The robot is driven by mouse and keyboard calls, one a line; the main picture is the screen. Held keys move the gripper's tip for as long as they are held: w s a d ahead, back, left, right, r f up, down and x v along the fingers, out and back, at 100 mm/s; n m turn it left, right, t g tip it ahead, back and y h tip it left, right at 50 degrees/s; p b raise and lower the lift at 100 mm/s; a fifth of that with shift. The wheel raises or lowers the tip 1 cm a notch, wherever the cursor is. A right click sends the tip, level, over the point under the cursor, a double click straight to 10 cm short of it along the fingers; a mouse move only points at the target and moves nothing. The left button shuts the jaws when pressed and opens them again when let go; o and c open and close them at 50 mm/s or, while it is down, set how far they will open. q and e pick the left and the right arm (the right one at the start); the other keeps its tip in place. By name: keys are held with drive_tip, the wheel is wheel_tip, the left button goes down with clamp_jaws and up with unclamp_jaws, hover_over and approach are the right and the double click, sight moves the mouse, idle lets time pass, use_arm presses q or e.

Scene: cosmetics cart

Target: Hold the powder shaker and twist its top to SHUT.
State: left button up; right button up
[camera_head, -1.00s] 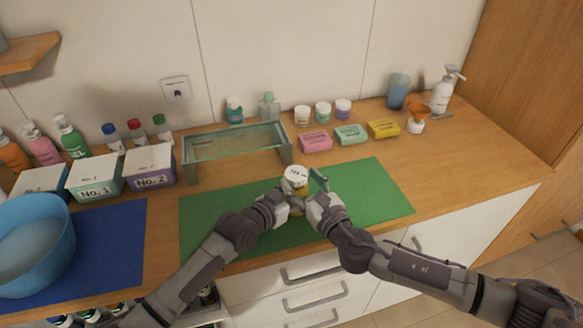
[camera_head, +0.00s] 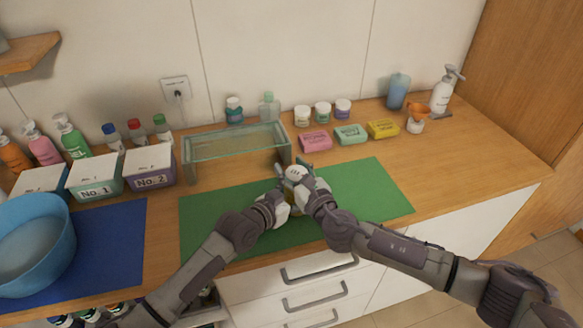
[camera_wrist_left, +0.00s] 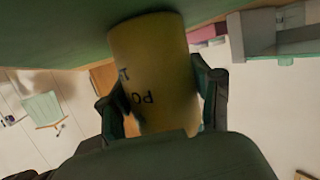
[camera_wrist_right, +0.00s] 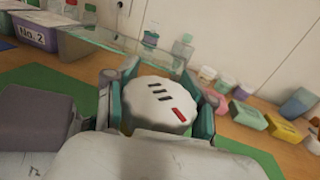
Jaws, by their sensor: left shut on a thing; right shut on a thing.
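The powder shaker stands on the green mat (camera_head: 370,195). Its yellow body (camera_wrist_left: 160,75) with dark lettering fills the middle of the left wrist view. Its white ridged top (camera_wrist_right: 158,101) carries several dark marks and one red mark; the top also shows in the head view (camera_head: 294,172). My left gripper (camera_wrist_left: 160,95) is shut around the yellow body, one finger on each side. My right gripper (camera_wrist_right: 162,105) is shut on the white top, with its fingers on opposite sides. In the head view the two hands hide most of the body.
A glass-topped stand (camera_head: 235,145) is close behind the hands. Pink (camera_head: 316,141), green and yellow boxes stand behind right. Labelled boxes (camera_head: 148,165) and a blue basin (camera_head: 35,245) are at left. The mat's right part is clear.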

sight(293, 166)
drive_tip(key=shift+h, duration=0.3)
drive_tip(key=shift+c, duration=0.4)
drive_tip(key=shift+d+m+t+h, duration=0.1)
drive_tip(key=shift+m+t+h, duration=0.4)
drive_tip(key=shift+m+h, duration=0.3)
drive_tip(key=o, duration=1.1)
drive_tip(key=shift+c, duration=0.2)
wheel_tip(293, 166, up, 10)
